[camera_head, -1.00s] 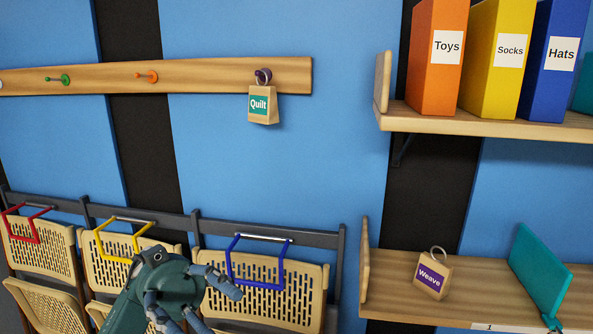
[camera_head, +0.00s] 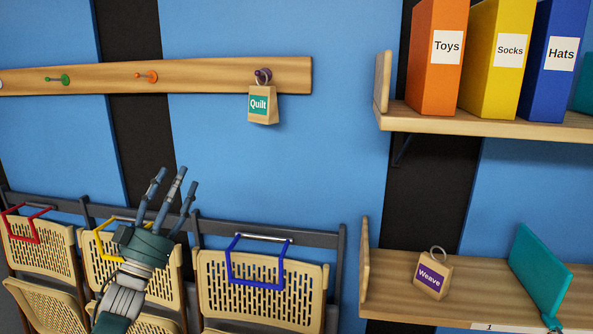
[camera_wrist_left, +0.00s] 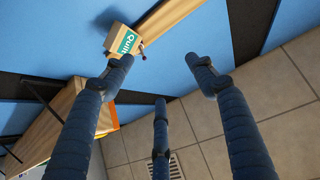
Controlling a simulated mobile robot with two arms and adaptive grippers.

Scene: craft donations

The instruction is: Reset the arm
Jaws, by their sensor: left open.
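My left gripper (camera_head: 171,192) is in the lower left of the head view, in front of the folding chairs, with its fingers pointing up. It is open and empty. In the left wrist view my left gripper (camera_wrist_left: 158,85) shows its fingers spread apart with nothing between them. The tan Quilt bag (camera_head: 263,107) hangs from the purple peg (camera_head: 263,75) on the wooden rail, up and to the right of the gripper. The Quilt bag also shows in the left wrist view (camera_wrist_left: 118,39), beyond one fingertip. My right gripper is not in view.
Folding chairs (camera_head: 262,295) with red, yellow and blue handles stand along the wall below the wooden rail (camera_head: 205,78). At right, the upper shelf (camera_head: 480,122) holds orange, yellow and blue binders. The lower shelf (camera_head: 390,285) holds the Weave bag (camera_head: 433,275) and a teal divider (camera_head: 540,270).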

